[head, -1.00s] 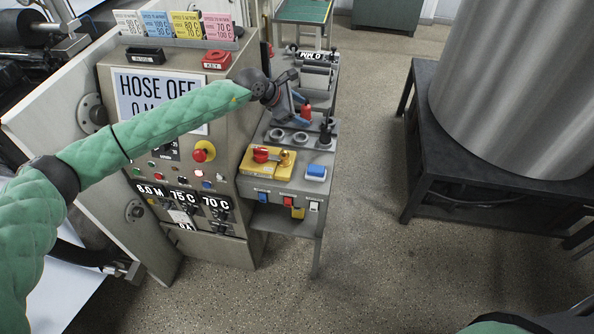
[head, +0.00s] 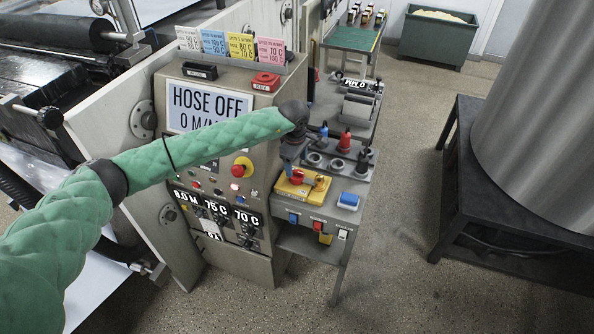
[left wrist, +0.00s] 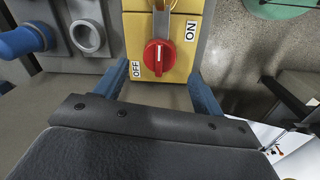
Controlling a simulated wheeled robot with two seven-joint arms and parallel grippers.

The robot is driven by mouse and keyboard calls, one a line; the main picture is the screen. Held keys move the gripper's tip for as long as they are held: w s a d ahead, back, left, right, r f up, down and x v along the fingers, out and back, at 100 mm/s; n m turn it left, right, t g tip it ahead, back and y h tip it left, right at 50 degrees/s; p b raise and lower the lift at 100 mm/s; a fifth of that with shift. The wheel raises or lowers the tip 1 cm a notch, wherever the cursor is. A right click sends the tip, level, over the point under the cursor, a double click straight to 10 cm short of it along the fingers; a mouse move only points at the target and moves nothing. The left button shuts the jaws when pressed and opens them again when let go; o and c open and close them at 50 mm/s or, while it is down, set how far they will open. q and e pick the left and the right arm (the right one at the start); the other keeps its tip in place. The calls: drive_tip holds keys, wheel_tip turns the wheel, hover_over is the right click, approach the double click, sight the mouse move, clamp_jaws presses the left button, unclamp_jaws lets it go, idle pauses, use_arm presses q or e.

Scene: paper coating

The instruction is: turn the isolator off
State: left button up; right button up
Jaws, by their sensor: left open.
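The isolator is a yellow box (head: 287,192) on the small grey side bench, with a red rotary knob (left wrist: 159,57) on it. In the left wrist view, an ON label sits to the knob's upper right and an OFF label to its lower left. A white line on the knob runs roughly up and down the picture. My left gripper (head: 298,172) is over the yellow box. Its blue fingers are open, one on each side of the knob, apart from it as far as I can see. A brass part sits beside the knob. My right gripper is out of view.
A blue button (head: 348,200) is right of the isolator, with several coloured switches on the bench front below. Behind is a grey holder with red and blue-topped items (head: 346,141). The control cabinet (head: 240,262) stands left; a large metal drum (head: 540,120) stands right, across open floor.

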sight(297, 172)
use_arm(q)
wheel_tip(297, 172, down, 4)
drive_tip(key=shift+d+p, duration=0.1)
drive_tip(key=shift+p, duration=1.05)
drive_tip(key=shift+w+f, duration=0.1)
drive_tip(key=shift+f, duration=0.65)
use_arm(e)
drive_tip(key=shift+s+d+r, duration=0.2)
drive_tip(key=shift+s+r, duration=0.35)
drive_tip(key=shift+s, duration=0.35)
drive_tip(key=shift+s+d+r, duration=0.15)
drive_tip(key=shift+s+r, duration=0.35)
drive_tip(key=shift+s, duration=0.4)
use_arm(q)
drive_tip(key=shift+c, duration=0.2)
